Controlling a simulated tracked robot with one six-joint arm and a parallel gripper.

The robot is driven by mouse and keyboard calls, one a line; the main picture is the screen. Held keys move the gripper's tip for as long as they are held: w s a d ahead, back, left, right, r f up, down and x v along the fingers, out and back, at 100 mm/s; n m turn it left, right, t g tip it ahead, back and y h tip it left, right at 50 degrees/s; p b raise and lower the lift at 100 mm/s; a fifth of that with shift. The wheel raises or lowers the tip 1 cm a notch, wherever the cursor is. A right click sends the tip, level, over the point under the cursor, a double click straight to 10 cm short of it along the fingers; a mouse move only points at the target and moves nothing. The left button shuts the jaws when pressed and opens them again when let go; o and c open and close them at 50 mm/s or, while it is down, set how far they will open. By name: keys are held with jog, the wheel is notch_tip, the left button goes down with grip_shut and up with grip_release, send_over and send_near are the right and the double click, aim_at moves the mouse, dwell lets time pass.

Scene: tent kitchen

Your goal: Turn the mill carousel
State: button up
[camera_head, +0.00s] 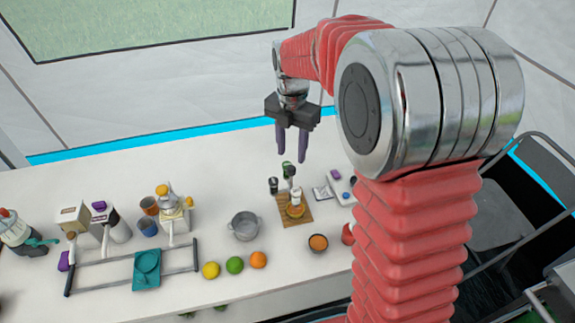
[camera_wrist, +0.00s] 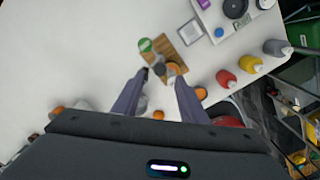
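The mill carousel (camera_head: 295,203) stands on the white table right of centre in the head view. My gripper (camera_head: 291,158) is open and empty, pointing down above and behind the carousel in the head view. In the wrist view its two purple fingers (camera_wrist: 162,77) are apart, with the carousel's lower part between and just beyond the tips.
A grey pot (camera_head: 244,227) stands left of the carousel. Lemon, lime and orange (camera_head: 258,260) lie at the front. A scale (camera_head: 340,190) is close on the right. The table behind is clear.

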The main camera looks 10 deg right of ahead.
aim_at(291, 168)
notch_tip(291, 168, down, 6)
jog(key=shift+f, duration=0.1)
jog(key=shift+c, duration=0.5)
